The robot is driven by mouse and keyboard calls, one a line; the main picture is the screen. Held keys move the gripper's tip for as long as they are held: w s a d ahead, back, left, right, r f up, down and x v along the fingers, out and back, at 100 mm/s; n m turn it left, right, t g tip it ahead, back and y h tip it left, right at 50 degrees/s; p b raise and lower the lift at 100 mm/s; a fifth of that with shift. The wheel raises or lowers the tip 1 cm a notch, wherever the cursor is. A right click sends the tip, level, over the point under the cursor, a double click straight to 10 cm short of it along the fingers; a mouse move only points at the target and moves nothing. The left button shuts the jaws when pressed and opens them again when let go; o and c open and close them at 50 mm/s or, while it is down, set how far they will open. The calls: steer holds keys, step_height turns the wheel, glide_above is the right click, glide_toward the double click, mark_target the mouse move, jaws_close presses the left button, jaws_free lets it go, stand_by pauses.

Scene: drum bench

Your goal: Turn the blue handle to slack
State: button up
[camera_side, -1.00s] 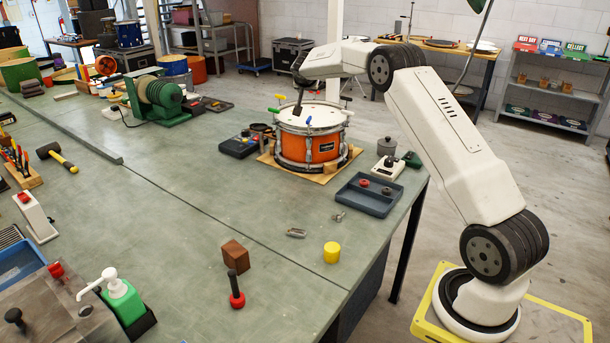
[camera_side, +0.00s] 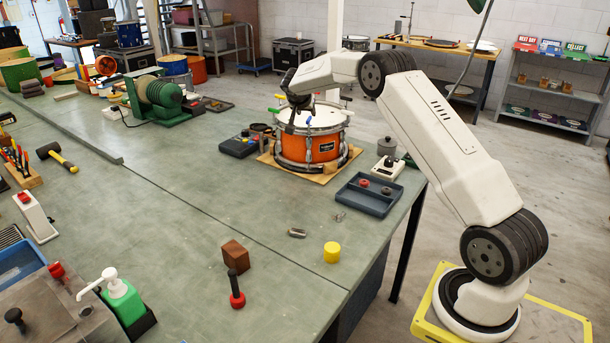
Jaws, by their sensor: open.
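The orange drum (camera_side: 310,148) stands on a tan board on the green bench, with its white head up. The small blue handle (camera_side: 309,120) shows at the drum's near rim, just right of my gripper's fingers. My dark gripper (camera_side: 298,122) points down over the near-left part of the drum head, with its fingers close to the blue handle. It is open. I cannot tell whether a finger touches the handle. A green handle (camera_side: 273,110) and a yellow one (camera_side: 280,97) show at the left rim.
A dark control box (camera_side: 239,145) stands left of the drum. A blue-grey tray (camera_side: 368,194) with red and dark parts lies to its right, near the bench edge. A green spool machine (camera_side: 155,100) stands behind left.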

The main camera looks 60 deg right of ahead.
mark_target(309, 118)
steer(key=shift+x, duration=3.85)
jaws_close()
